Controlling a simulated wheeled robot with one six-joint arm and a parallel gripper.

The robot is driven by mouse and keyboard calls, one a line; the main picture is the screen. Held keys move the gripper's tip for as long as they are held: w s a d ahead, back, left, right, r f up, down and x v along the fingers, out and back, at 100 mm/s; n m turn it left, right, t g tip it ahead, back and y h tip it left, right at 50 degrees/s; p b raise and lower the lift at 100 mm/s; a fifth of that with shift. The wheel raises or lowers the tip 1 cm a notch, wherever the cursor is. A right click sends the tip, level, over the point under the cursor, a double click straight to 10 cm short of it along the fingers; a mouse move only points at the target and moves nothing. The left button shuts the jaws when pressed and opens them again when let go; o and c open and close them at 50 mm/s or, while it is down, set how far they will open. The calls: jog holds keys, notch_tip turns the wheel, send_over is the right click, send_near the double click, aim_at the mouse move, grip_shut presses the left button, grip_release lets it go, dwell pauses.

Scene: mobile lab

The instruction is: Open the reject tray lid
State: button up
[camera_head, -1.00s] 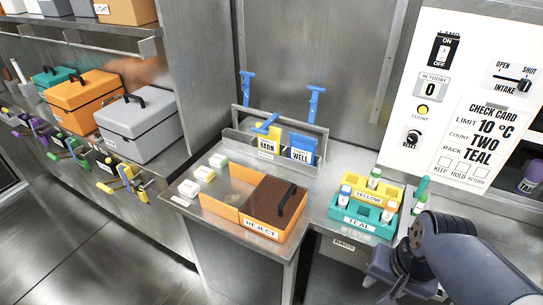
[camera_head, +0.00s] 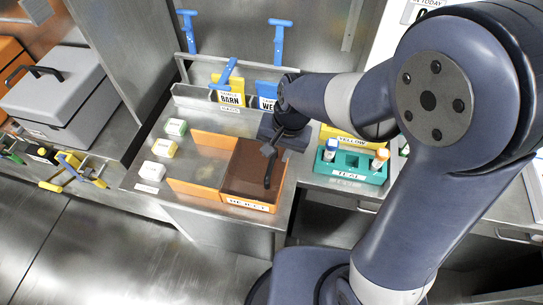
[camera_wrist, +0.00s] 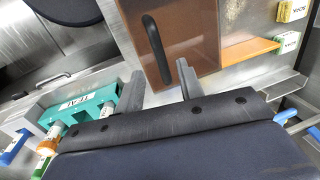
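A black bar handle (camera_head: 268,170) stands on the lid. My gripper (camera_head: 274,146) is over the lid's back right side, close to the handle. In the wrist view my gripper (camera_wrist: 160,72) is open and empty. The handle (camera_wrist: 156,50) lies just beyond the fingertips, roughly in line with the gap. The brown lid (camera_wrist: 200,35) fills the area behind it.
The teal rack (camera_head: 372,173) with tubes stands right of the tray, a yellow rack (camera_head: 345,134) behind it. Small labelled blocks (camera_head: 163,148) sit to the left. A metal holder (camera_head: 197,101) with cards and blue-handled tools is behind. A grey case (camera_head: 62,90) stands far left.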

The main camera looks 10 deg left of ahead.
aim_at(271, 164)
jog(key=shift+a+f, duration=0.25)
jog(key=shift+f, duration=1.05)
jog(key=shift+a+f, duration=0.2)
jog(key=shift+f, duration=1.05)
grip_shut()
